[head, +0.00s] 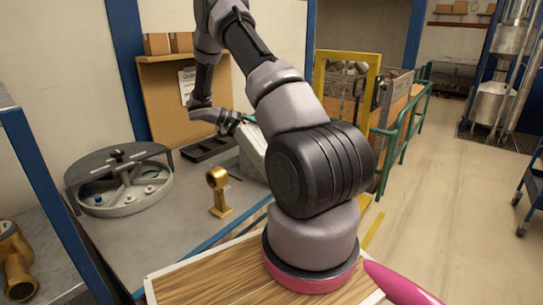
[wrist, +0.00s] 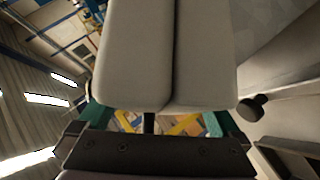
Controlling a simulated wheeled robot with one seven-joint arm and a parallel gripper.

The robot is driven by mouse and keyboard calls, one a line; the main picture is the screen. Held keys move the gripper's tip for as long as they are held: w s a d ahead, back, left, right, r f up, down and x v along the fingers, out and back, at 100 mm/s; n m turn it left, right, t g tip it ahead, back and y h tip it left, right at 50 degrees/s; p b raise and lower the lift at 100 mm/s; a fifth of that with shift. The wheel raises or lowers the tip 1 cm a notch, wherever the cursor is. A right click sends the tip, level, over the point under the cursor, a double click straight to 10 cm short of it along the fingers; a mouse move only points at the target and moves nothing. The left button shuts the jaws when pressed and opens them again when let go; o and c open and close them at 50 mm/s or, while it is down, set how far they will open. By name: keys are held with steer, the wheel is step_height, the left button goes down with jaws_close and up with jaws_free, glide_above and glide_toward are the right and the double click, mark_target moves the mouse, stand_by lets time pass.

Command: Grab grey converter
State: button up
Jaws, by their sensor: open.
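The grey converter, a pale grey box-shaped body (head: 253,152), stands tilted at the right end of the grey bench, partly hidden behind my arm. In the wrist view the pale grey body (wrist: 150,55) fills the top middle, with a dark seam down it. My gripper (head: 243,120) is at its upper end in the head view. In the wrist view the teal fingers of my gripper (wrist: 152,118) are spread apart near the body's lower corners. The body hides the fingertips, so I cannot tell whether they touch it. The jaws are open.
A round grey basin (head: 125,205) with small parts stands at the bench's left. A gold-coloured fitting (head: 219,192) stands near the front middle. A black tray (head: 208,149) lies at the back. Blue posts (head: 45,180) edge the left. Grey bench top (head: 185,235) is bare around the fitting.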

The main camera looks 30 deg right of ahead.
steer(key=c, duration=1.5)
jaws_close()
steer(key=shift+r, duration=0.15)
